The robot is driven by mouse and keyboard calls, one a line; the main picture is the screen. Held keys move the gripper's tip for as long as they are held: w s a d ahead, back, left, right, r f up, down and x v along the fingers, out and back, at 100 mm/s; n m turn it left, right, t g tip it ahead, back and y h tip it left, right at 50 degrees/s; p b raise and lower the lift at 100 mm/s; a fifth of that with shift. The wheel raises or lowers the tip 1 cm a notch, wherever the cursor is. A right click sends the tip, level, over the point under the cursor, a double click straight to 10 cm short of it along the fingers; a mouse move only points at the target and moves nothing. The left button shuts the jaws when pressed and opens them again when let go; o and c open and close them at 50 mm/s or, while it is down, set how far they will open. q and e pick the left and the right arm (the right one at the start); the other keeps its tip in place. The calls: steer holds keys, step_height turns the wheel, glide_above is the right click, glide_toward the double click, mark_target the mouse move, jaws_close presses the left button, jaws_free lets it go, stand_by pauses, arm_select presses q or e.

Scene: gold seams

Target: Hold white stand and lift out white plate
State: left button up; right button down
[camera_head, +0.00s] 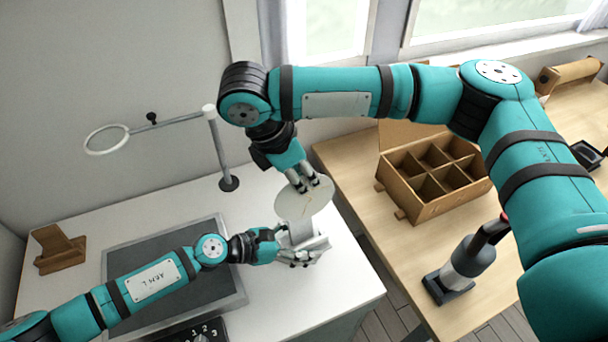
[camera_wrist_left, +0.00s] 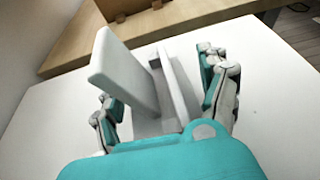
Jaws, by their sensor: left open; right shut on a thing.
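The white plate (camera_head: 318,204) is round, with a faint gold line, and hangs at a tilt just above the white stand (camera_head: 301,233). My right gripper (camera_head: 308,186) is shut on the plate's upper edge. The stand is on the white table, with an upright back panel that shows large in the left wrist view (camera_wrist_left: 122,72). My left gripper (camera_head: 288,247) is open, with its fingers on either side of the stand; it also shows in the left wrist view (camera_wrist_left: 166,98). I cannot tell whether the plate's lower edge touches the stand. The plate is not seen in the wrist view.
A dark mat (camera_head: 150,247) lies on the white table (camera_head: 345,280). A ring lamp on a post (camera_head: 218,150) stands behind. A wooden holder (camera_head: 60,250) is far left. The wooden table at right carries a divided box (camera_head: 432,190) and a dark-and-grey device (camera_head: 468,262).

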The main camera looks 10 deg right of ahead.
arm_select(q)
steer(key=v, duration=1.1)
steer(key=shift+s+a+r, duration=0.1)
steer(key=shift+a+r, duration=0.05)
steer(key=shift+a, duration=0.25)
